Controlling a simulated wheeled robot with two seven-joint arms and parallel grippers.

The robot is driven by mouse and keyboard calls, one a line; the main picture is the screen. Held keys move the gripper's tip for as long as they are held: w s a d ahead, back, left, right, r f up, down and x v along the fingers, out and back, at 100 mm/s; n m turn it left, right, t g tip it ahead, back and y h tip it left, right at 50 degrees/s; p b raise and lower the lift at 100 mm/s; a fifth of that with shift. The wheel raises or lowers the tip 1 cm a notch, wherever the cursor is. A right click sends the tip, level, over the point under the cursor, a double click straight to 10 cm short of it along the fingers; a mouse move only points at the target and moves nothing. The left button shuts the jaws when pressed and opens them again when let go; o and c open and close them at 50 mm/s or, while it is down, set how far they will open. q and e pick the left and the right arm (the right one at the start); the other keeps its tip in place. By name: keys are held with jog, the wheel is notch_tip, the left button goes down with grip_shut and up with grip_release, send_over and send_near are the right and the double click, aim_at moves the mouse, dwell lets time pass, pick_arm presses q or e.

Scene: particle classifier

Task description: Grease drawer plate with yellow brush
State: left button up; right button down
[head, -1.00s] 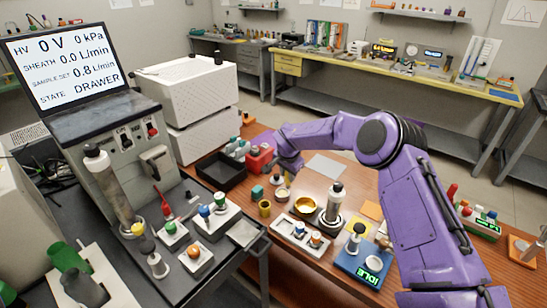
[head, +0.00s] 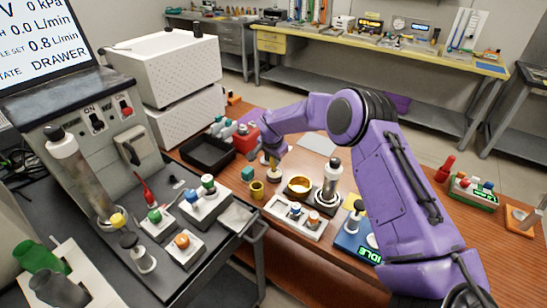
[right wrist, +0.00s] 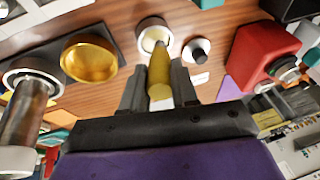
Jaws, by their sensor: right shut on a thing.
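My right gripper (head: 275,150) is shut on the yellow brush (right wrist: 159,76). In the right wrist view its two fingers (right wrist: 158,92) are on either side of the yellow handle. The brush's far end points into the opening of a small white-rimmed cup (right wrist: 153,33); I cannot tell whether it touches the contents. In the head view this cup (head: 270,173) stands on the brown table just below the gripper. A flat grey drawer plate (head: 237,219) sticks out at the cart's right edge, away from the gripper. My left gripper is not in view.
A gold bowl (head: 299,186) and a metal cylinder (head: 330,185) stand right of the cup. A yellow cup (head: 257,190) and teal block (head: 247,174) are to its left. A red container (head: 246,138) and black tray (head: 207,153) are behind-left.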

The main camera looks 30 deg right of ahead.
jog(key=shift+s+r, duration=0.3)
jog(key=shift+s, duration=0.05)
jog(key=shift+w+f, duration=0.15)
jog(key=shift+w, duration=0.05)
jog(key=shift+s, duration=0.1)
jog(key=shift+f+b, duration=0.4)
jog(key=shift+f, duration=0.2)
dwell(0.4)
dwell(0.4)
jog(key=shift+r+p, duration=2.9)
jog(key=shift+r, duration=0.65)
